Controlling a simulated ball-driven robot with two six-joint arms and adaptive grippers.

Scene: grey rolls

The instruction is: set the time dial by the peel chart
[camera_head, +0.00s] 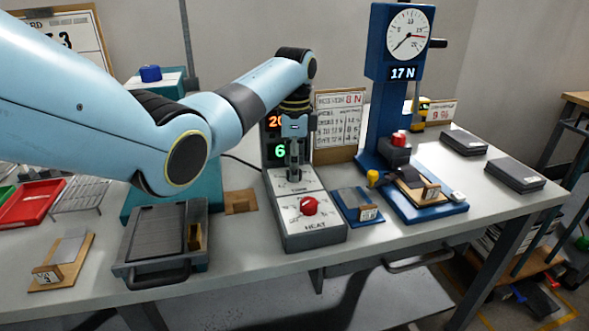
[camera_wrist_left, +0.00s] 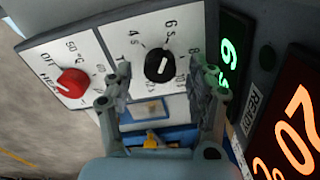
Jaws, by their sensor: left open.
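The time dial (camera_wrist_left: 160,66) is a black knob with a white pointer mark on the white panel of the control box (camera_head: 312,238). In the wrist view it lies between the spread fingers of my left gripper (camera_wrist_left: 161,88), and I see no clear contact. In the head view my left gripper (camera_head: 294,172) points down over the panel and hides the dial. The green display (camera_head: 280,152) reads 6. The peel chart (camera_head: 338,122) stands behind the box, with a red 8 N at the top; its smaller rows are unreadable and partly hidden.
A red heat knob (camera_head: 309,206) sits nearby on the same panel. The blue tester (camera_head: 380,100) to the right reads 17 N. A grey tray-like press (camera_head: 160,240) stands left. A small blue plate (camera_head: 358,205) lies right of the box.

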